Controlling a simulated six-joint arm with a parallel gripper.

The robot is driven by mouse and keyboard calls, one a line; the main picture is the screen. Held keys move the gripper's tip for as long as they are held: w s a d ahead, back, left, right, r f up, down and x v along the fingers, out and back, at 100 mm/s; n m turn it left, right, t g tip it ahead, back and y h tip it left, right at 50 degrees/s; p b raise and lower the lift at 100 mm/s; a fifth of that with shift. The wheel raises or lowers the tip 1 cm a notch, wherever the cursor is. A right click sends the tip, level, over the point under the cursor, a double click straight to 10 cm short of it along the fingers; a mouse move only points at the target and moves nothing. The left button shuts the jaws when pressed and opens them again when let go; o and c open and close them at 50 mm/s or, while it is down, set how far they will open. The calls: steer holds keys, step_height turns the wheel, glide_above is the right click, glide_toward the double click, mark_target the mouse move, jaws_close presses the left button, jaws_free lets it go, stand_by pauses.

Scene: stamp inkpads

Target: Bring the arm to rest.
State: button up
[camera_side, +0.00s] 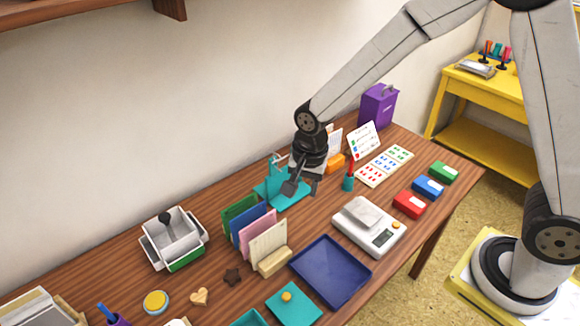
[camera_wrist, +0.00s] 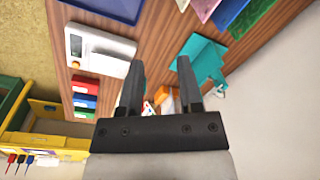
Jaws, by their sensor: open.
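My gripper (camera_side: 301,187) is in the air over the back middle of the wooden table, above and in front of a teal stand (camera_side: 285,193). Its two fingers are apart with nothing between them. In the wrist view my gripper (camera_wrist: 158,85) also shows two separated fingers, and the teal stand (camera_wrist: 207,57) lies to the right of them. Red, blue and green inkpads stand in a row near the table's right edge: red (camera_side: 409,204), blue (camera_side: 429,187) and green (camera_side: 444,172). My gripper is well to the left of them.
A white scale (camera_side: 369,226), a dark blue tray (camera_side: 331,271) and an upright file rack (camera_side: 256,235) stand in front of my gripper. A yellow side table (camera_side: 480,88) stands beyond the right edge.

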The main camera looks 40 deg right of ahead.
steer(key=s+d+r+n+t, duration=0.1)
steer(key=s+d+r+n, duration=0.2)
steer(key=s+d+n, duration=0.6)
steer(key=shift+s+d+n+t, duration=0.25)
steer(key=shift+s+n+t, duration=0.05)
steer(key=shift+s+n, duration=0.85)
